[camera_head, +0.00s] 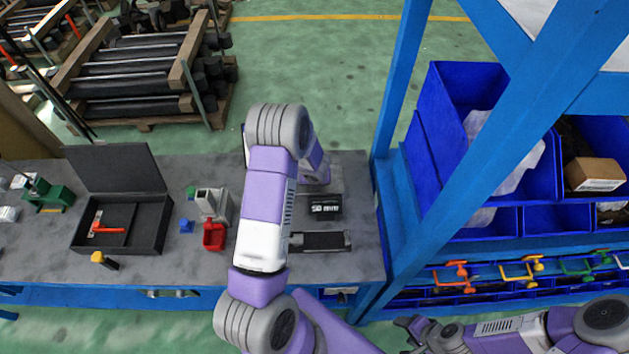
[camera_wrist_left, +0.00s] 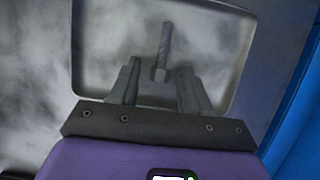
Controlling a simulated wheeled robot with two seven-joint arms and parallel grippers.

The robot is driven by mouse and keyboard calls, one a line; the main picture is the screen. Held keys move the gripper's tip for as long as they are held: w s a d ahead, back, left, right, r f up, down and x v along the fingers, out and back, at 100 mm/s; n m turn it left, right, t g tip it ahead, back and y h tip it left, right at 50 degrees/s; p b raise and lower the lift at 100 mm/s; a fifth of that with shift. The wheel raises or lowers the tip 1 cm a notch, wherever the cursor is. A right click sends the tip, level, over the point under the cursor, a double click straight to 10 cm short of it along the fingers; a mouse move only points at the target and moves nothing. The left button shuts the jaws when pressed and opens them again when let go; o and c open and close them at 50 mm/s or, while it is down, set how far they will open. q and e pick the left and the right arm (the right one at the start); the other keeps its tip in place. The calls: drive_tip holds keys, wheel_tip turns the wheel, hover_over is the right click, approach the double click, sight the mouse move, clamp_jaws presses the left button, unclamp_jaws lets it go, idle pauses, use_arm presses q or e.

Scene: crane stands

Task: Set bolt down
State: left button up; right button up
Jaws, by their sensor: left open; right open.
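A grey bolt (camera_wrist_left: 164,45) shows in the left wrist view, its head towards my gripper. It lies within a tray-like outline with a pale rounded rim (camera_wrist_left: 246,60). My left gripper (camera_wrist_left: 159,70) is open, with its fingertips on either side of the bolt's head; a gap shows on each side. In the head view my own left arm hides the bolt and most of that gripper. My right gripper (camera_head: 418,330) is open and empty at the bottom of the head view, in front of the blue rack and away from the bench.
The grey bench (camera_head: 350,185) holds an open black case (camera_head: 152,235), a red bin (camera_head: 214,237), a black box with digits (camera_head: 326,206) and a dark tray (camera_head: 320,241). A blue rack (camera_head: 400,180) with bins (camera_head: 550,222) and coloured clamps (camera_head: 520,272) stands at right.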

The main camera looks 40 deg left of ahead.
use_arm(q)
drive_tip(key=shift+r, duration=0.2)
drive_tip(key=p+v, duration=0.4)
drive_tip(key=v, duration=0.8)
